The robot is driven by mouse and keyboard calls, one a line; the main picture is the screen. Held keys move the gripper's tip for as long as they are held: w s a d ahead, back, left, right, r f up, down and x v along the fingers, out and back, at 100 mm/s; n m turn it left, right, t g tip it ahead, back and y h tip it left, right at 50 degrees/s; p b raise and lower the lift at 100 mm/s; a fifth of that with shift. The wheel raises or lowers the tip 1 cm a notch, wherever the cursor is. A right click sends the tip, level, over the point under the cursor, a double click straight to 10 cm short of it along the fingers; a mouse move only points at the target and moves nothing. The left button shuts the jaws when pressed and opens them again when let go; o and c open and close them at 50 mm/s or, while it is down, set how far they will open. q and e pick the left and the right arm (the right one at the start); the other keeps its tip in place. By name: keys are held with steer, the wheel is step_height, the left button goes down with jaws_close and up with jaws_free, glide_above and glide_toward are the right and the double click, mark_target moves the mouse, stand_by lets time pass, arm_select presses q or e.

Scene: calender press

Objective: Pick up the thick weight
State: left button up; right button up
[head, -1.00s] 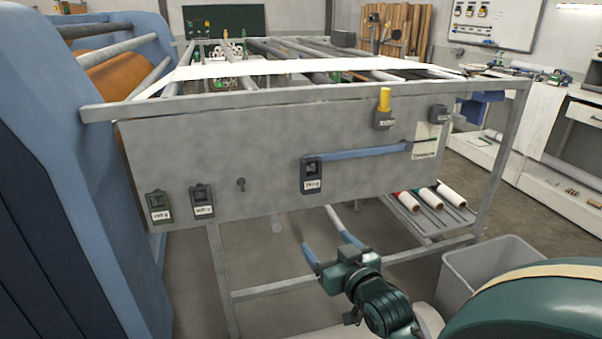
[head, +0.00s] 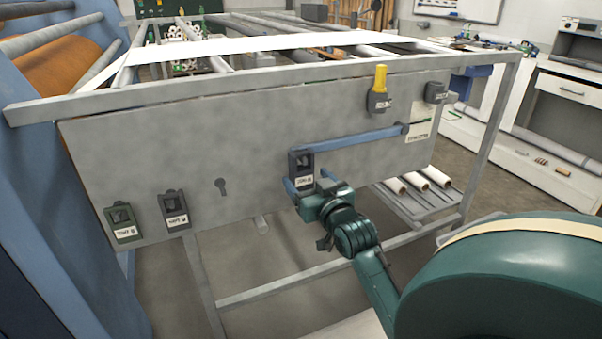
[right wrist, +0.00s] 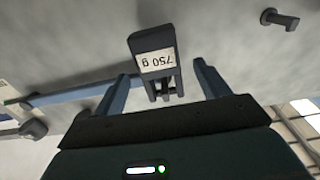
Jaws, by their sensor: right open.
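A dark block-shaped weight (head: 301,165) hangs at the left end of a blue lever (head: 350,139) on the grey panel. In the right wrist view this weight (right wrist: 150,42) has a label reading 750 g, upside down. My right gripper (head: 309,183) is open and empty in front of it. Its two blue fingers (right wrist: 163,88) lie to either side of the weight's lower part, with gaps showing. Two more dark labelled weights hang at the panel's lower left, one outer (head: 121,224) and one inner (head: 174,209). I cannot tell which is thickest. My left gripper is out of view.
The grey panel (head: 250,130) stands close behind the weights. A bare dark peg (head: 221,186) sticks out between the weights. A yellow-topped fitting (head: 379,88) is above the lever. Frame legs and a rack of rolls (head: 418,180) are below right.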

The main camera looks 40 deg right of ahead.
mark_target(298, 167)
steer(key=shift+x, duration=3.05)
steer(key=shift+f, duration=0.1)
steer(key=shift+c, duration=0.5)
steer(key=c, duration=1.5)
jaws_close()
